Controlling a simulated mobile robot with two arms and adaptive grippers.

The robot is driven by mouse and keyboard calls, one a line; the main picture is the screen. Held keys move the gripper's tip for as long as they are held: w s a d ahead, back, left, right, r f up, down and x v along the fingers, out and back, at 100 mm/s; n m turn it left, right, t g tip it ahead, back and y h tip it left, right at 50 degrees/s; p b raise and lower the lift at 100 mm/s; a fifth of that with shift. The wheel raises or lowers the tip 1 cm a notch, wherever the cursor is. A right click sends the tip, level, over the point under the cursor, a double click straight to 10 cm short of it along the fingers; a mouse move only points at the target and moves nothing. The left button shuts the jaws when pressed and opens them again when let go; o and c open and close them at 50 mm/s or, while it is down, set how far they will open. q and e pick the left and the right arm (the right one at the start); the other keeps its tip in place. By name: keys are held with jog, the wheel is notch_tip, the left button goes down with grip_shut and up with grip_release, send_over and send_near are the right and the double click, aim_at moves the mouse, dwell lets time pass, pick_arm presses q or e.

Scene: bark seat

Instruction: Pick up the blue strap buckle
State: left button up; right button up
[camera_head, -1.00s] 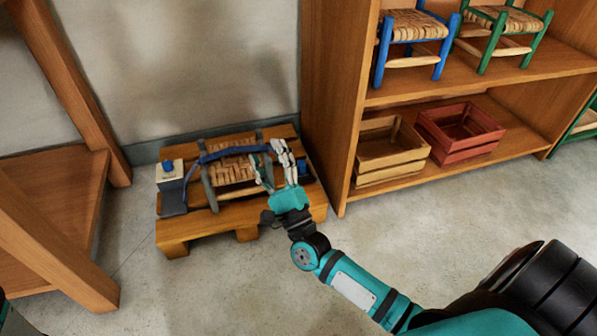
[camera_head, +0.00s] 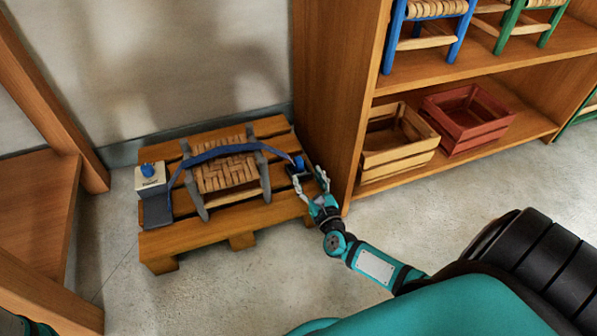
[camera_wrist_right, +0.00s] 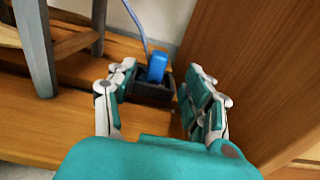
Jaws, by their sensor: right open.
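The blue strap buckle (camera_head: 299,162) stands at the right end of the pallet, in a dark holder (camera_head: 297,172). In the right wrist view the blue buckle (camera_wrist_right: 157,67) sticks up from the dark holder (camera_wrist_right: 152,92), with the strap rising behind it. My right gripper (camera_head: 312,180) is open at the pallet's right edge. In the right wrist view its fingers (camera_wrist_right: 160,98) point toward the buckle, one on each side, with the buckle ahead between them. A small part of my left arm shows at the bottom left; its gripper is not clearly visible.
A white box with a blue knob (camera_head: 150,178) stands at left. A wooden shelf (camera_head: 335,110) rises close to the right of my gripper.

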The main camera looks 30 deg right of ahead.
aim_at(301, 165)
jog(key=shift+x, duration=0.9)
jog(key=b+x, duration=0.3)
jog(key=x, duration=0.2)
jog(key=shift+a+f, duration=0.1)
jog(key=shift+f, duration=0.05)
jog(key=shift+w, duration=0.2)
jog(key=shift+c, duration=0.4)
grip_shut()
